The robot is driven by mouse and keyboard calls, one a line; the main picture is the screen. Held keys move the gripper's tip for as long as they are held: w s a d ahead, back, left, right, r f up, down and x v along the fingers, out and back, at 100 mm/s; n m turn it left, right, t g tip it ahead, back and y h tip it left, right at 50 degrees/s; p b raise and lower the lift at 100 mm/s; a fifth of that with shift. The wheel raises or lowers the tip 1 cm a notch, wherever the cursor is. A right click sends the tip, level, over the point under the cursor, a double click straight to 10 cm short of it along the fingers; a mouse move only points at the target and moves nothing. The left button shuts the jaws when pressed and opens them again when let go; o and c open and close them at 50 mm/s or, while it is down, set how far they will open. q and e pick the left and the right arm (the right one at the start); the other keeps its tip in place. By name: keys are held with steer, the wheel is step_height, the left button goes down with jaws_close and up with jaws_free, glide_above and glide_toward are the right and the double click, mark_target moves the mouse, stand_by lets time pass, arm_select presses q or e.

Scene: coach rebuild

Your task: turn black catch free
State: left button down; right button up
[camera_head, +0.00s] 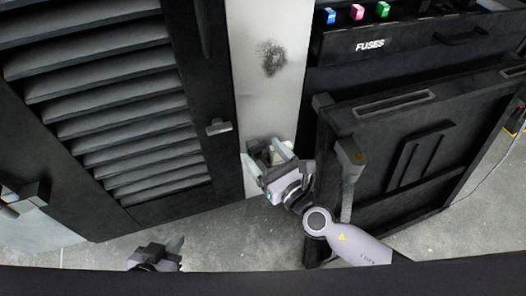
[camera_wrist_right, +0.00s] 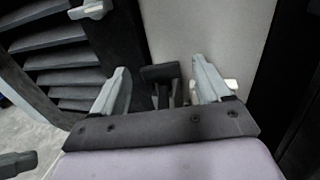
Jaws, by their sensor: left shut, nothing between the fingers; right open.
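A black catch (camera_wrist_right: 160,73) sits low on the pale panel and shows between the fingers of my right gripper (camera_wrist_right: 162,88) in the right wrist view. That gripper (camera_head: 268,160) is open, one finger on each side of the catch. I cannot tell whether either finger touches it. In the head view the catch is mostly hidden by the gripper. My left gripper (camera_head: 160,252) is shut and empty, low at the left over the floor, away from the catch.
A louvred black door (camera_head: 120,110) with a grey handle (camera_head: 218,127) stands left of the pale panel (camera_head: 268,65). A black door (camera_head: 415,150) and a fuse box (camera_head: 370,45) with coloured fuses are at the right. A pale piece (camera_wrist_right: 231,85) sits beside the right finger. Grey floor lies in front.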

steer(key=shift+w+a, duration=0.3)
steer(key=shift+w, duration=0.1)
steer(key=shift+c, duration=0.3)
steer(key=c, duration=1)
steer(key=shift+s+a+r+m+t+h+p, duration=0.15)
steer(key=shift+m+t+h+p, duration=0.5)
steer(key=shift+h, duration=0.35)
steer(key=shift+m+t+h, duration=0.35)
steer(key=shift+m+h, duration=0.5)
steer(key=shift+h, duration=0.35)
steer(key=o, duration=1.1)
steer(key=shift+c, duration=0.2)
steer(key=shift+s, duration=0.1)
